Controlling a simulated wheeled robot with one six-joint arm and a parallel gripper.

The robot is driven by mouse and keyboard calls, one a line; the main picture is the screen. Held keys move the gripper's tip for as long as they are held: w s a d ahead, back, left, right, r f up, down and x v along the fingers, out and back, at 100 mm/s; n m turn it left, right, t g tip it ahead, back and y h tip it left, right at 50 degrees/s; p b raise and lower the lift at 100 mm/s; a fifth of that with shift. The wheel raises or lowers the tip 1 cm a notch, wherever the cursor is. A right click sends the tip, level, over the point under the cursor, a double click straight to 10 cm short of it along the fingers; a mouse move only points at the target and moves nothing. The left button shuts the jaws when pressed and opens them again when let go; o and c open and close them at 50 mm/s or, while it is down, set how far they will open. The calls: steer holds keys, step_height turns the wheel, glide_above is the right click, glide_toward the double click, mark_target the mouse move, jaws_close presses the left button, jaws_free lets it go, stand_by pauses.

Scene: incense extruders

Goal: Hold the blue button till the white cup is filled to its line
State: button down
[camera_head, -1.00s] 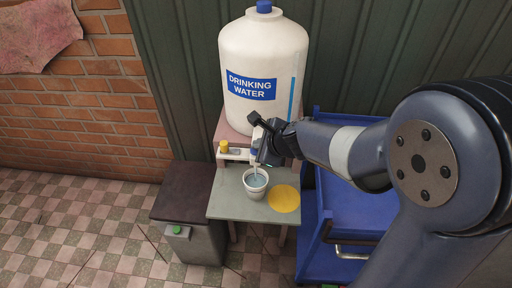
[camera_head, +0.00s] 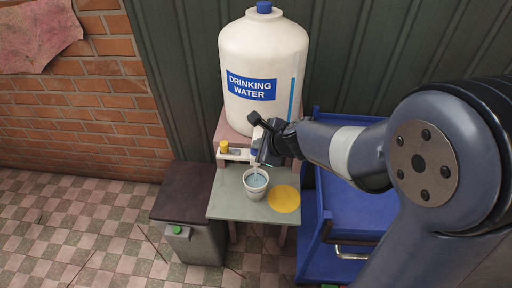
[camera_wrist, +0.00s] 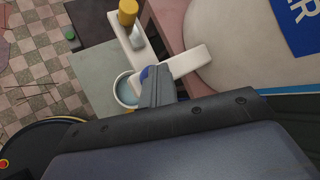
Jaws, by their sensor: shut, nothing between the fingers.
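The white cup (camera_head: 256,190) stands upright on the small grey table (camera_head: 228,208), under the spout, with water inside. The water surface looks a little below the rim; I cannot make out the line. My gripper (camera_head: 262,155) is shut and empty, its tip at the dispenser arm. In the wrist view my gripper (camera_wrist: 155,80) covers most of the blue button (camera_wrist: 144,74) and appears to press on it. The white cup (camera_wrist: 127,90) also shows there, partly hidden by the fingers. The drinking water tank (camera_head: 263,70) stands behind.
A yellow knob (camera_head: 224,147) sits on the white bar left of the spout. A yellow disc (camera_head: 284,198) lies right of the cup. A grey bin (camera_head: 196,243) with a green button (camera_head: 177,229) stands left, a blue cart (camera_head: 352,215) right.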

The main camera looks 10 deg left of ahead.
steer(key=shift+r+p, duration=0.75)
steer(key=shift+r, duration=0.15)
step_height(320, 180, up, 5)
steer(key=p, duration=0.5)
steer(key=shift+r, duration=0.1)
